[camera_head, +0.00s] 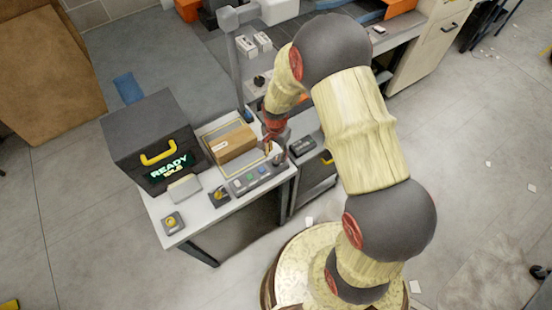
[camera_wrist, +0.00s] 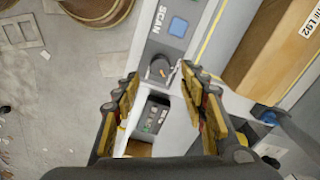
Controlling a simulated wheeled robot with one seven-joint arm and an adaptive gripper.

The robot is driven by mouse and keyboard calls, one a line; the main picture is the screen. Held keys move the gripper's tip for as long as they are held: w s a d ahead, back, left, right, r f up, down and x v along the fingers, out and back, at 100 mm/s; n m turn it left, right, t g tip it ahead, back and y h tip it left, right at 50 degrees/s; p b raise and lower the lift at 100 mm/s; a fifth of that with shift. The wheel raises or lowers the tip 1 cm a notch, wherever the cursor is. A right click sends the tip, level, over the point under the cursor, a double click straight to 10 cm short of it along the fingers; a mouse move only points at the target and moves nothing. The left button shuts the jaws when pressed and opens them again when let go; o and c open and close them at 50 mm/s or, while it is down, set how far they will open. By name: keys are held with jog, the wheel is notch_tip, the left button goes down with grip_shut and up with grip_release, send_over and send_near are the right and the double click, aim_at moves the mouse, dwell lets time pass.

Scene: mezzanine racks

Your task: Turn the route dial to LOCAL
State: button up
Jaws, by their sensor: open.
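The route dial (camera_wrist: 160,70) is a dark round knob with a small orange mark, at the end of the grey control panel (camera_wrist: 167,45) in the wrist view. Its position labels cannot be read. The panel (camera_head: 256,182) lies along the front edge of the white table in the head view, where my gripper hides most of the dial. My gripper (camera_wrist: 161,82) is open, with one finger on each side of the dial in the picture. It points down over the panel's right end in the head view (camera_head: 275,145). Whether the fingers touch the dial cannot be told.
A blue SCAN button (camera_wrist: 178,27) sits beside the dial. A cardboard box (camera_head: 233,142) lies behind the panel. A dark box with a READY screen (camera_head: 168,165) stands left. A small keypad device (camera_wrist: 154,116) is close below the dial in the wrist view.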

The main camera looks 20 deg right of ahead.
aim_at(276, 161)
jog(key=shift+f, duration=2.35)
jog(key=c, duration=0.4)
jog(key=c, duration=0.7)
grip_shut()
